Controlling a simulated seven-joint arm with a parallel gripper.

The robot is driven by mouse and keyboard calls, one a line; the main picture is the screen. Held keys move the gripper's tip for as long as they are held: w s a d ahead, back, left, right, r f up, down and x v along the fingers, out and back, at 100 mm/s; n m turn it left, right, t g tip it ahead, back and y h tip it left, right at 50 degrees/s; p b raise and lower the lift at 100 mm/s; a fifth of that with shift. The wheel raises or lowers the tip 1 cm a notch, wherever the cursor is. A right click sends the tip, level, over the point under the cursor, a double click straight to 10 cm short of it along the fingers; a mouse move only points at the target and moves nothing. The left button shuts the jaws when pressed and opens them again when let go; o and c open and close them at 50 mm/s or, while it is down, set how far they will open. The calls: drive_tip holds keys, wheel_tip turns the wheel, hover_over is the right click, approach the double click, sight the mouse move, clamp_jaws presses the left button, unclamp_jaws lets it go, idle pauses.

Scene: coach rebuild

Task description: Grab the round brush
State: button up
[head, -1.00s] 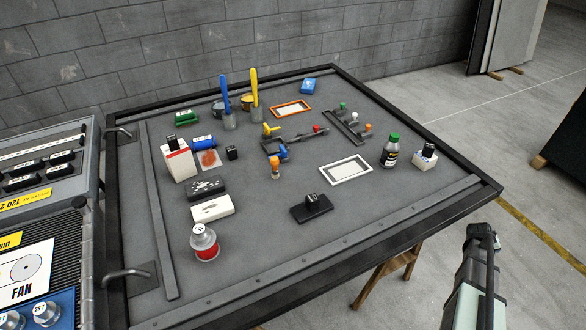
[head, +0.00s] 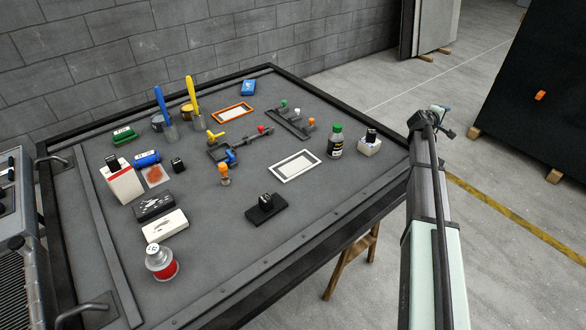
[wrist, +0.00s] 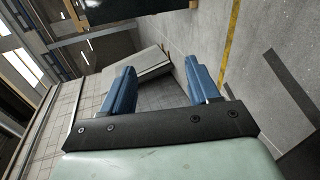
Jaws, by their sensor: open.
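A small upright piece with an orange knob and a pale round foot (head: 224,174) stands near the middle of the bench in the head view. It looks like the round brush, but its bristles are too small to make out. Two tall handles, blue (head: 161,102) and yellow (head: 191,94), rise above grey heads at the back left; these look like flat brushes. My gripper (head: 442,118) is off the bench's right side, well apart from all the pieces. In the wrist view my gripper (wrist: 161,78) has its blue fingers spread, with nothing between them. The brush is not in that view.
Bare surface lies at the bench's front.

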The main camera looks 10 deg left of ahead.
drive_tip(key=w+a+r+n+t, duration=0.1)
drive_tip(key=w+a+r+n, duration=0.2)
drive_tip(key=a, duration=0.4)
drive_tip(key=w+a+r+t, duration=0.1)
drive_tip(key=w+a+r, duration=0.2)
drive_tip(key=a+r, duration=0.3)
drive_tip(key=s+a+g+y, duration=0.2)
drive_tip(key=s+a, duration=0.1)
drive_tip(key=a, duration=1.2)
drive_tip(key=n+g+y, duration=0.8)
drive_tip(key=g, duration=0.3)
hover_over(223, 173)
drive_tip(key=w, duration=0.2)
wheel_tip(223, 173, down, 2)
drive_tip(key=shift+s+d+f, duration=0.1)
drive_tip(key=shift+s, duration=0.05)
drive_tip(key=shift+s+a+f, duration=0.1)
drive_tip(key=shift+s+a, duration=0.1)
drive_tip(key=shift+s, duration=0.1)
drive_tip(key=shift+s+f, duration=0.1)
drive_tip(key=shift+f, duration=0.3)
drive_tip(key=shift+a+f, duration=0.1)
drive_tip(key=shift+f, duration=6.25)
drive_tip(key=c, duration=1.1)
